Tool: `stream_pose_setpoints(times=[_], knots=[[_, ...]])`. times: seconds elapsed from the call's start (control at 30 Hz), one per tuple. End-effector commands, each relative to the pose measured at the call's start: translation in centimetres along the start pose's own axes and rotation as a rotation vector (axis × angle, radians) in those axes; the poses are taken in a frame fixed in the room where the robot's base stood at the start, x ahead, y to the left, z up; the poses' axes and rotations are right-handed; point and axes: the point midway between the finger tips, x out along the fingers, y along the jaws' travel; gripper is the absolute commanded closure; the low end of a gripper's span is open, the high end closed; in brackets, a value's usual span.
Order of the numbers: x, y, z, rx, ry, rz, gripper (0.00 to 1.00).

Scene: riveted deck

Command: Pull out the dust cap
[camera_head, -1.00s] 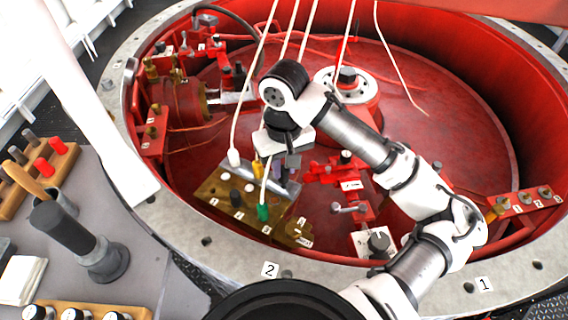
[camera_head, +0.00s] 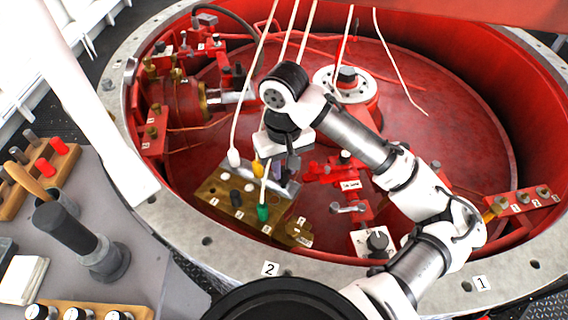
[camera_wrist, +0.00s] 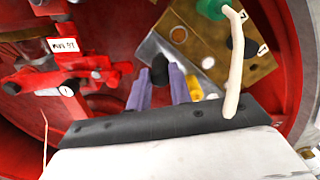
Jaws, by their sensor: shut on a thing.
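My gripper (camera_wrist: 160,88) has two purple fingers shut on a black round cap, which I take as the dust cap (camera_wrist: 160,68). The fingers stand on either side of the cap, over a grey metal strip at the edge of the brass panel (camera_wrist: 205,35). Whether the cap is still seated cannot be told. In the head view my gripper (camera_head: 280,172) points down at the far right side of the brass panel (camera_head: 212,190); the cap is hidden there. Another black cap (camera_wrist: 232,46) is on the panel.
Green (camera_head: 263,212), yellow (camera_head: 258,168) and white (camera_head: 234,158) plugs with pale cables stand close around my gripper. A red valve fitting (camera_head: 348,186) lies right of the panel. The round red pit (camera_head: 440,130) has a grey riveted rim (camera_head: 330,276).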

Motion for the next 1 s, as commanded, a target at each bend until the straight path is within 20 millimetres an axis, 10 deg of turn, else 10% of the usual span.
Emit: stream_pose_setpoints(times=[1.0], knots=[[1.6, 0.0, 0.0, 0.0, 0.001, 0.0, 1.0]])
